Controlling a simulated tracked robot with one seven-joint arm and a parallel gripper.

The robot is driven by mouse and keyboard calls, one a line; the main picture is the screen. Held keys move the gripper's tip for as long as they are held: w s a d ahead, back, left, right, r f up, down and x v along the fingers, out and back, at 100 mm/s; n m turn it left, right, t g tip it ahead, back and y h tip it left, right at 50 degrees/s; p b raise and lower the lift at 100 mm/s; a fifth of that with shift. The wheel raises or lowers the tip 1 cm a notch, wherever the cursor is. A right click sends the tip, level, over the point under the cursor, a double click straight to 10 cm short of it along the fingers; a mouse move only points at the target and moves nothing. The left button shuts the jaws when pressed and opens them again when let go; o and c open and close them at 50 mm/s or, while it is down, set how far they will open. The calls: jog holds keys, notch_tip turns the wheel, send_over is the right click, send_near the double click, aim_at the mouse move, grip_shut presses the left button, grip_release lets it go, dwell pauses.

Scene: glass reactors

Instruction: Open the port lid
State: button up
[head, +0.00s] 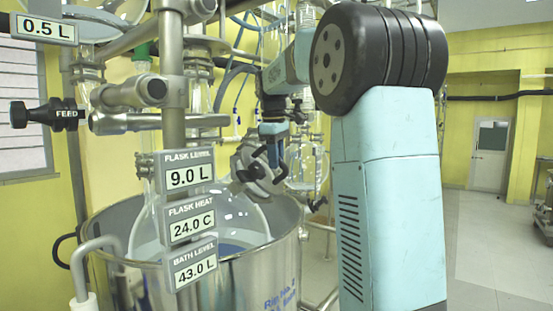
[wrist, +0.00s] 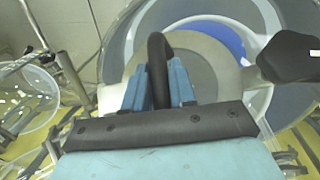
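The port lid (head: 252,174) is a grey metal fitting with black handles on the glass flask (head: 235,215). My gripper (head: 272,150) points down at it in the head view. In the wrist view, my blue fingers (wrist: 158,92) lie on either side of a black curved handle (wrist: 158,52), with no clear gap between them and it. A pale round disc with a grey centre (wrist: 205,66) lies behind the handle. I cannot tell from these views whether the lid is raised from its seat.
A black knob (wrist: 290,56) sits close right of my fingers. The flask stands in a steel bath (head: 262,268). A metal post (head: 172,90) with display signs (head: 190,177) stands left. Glassware (head: 306,165) and pipes crowd behind; open floor (head: 490,240) lies right.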

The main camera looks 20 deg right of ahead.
grip_shut()
dwell(0.3)
